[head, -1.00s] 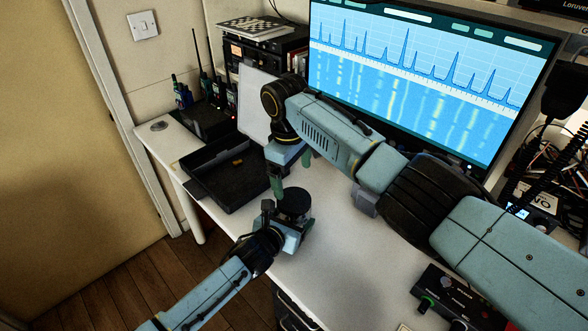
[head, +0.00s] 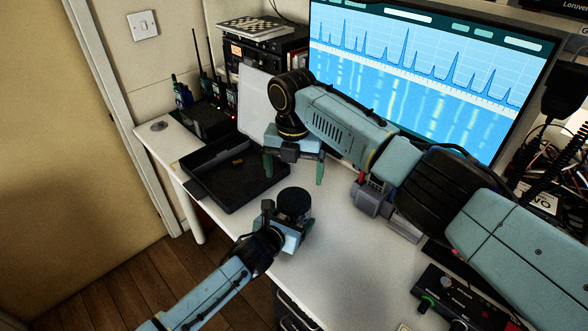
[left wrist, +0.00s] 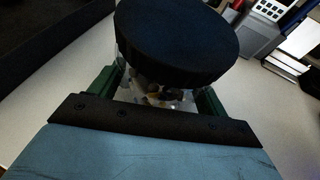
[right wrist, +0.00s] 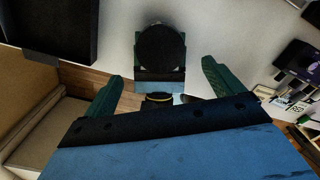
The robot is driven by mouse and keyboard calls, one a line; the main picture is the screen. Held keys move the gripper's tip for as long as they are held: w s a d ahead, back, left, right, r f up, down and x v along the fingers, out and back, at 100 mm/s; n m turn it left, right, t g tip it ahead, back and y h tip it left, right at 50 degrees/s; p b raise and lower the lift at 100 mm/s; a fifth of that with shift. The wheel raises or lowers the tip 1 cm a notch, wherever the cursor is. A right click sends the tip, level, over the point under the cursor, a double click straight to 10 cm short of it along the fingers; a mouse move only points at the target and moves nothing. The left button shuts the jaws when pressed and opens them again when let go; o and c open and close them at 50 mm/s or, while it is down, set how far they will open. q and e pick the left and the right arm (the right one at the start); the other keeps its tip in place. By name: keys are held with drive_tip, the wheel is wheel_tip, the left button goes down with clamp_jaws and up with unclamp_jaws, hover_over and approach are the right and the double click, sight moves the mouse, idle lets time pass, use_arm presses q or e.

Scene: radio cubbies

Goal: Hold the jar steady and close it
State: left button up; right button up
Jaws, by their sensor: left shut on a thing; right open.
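The jar (left wrist: 160,90) is clear glass with small mixed pieces inside. Its round black lid (head: 293,203) sits on top of it, and the lid also shows in the left wrist view (left wrist: 178,38) and right wrist view (right wrist: 161,47). I cannot tell whether the lid is screwed tight. My left gripper (head: 294,228) is shut around the jar's body, below the lid, on the white desk. My right gripper (head: 294,170) is open and empty, above and behind the jar, its green fingers apart and clear of the lid.
A black tray (head: 215,200) with a small orange item lies left of the jar. Handheld radios (head: 215,95) stand behind it. A large monitor (head: 420,75) is at the back. A grey device (head: 372,197) is right of the jar. Desk (head: 335,265) in front is clear.

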sight(294, 199)
drive_tip(key=shift+n, duration=1.3)
drive_tip(key=shift+f, duration=4)
drive_tip(key=shift+c, duration=0.2)
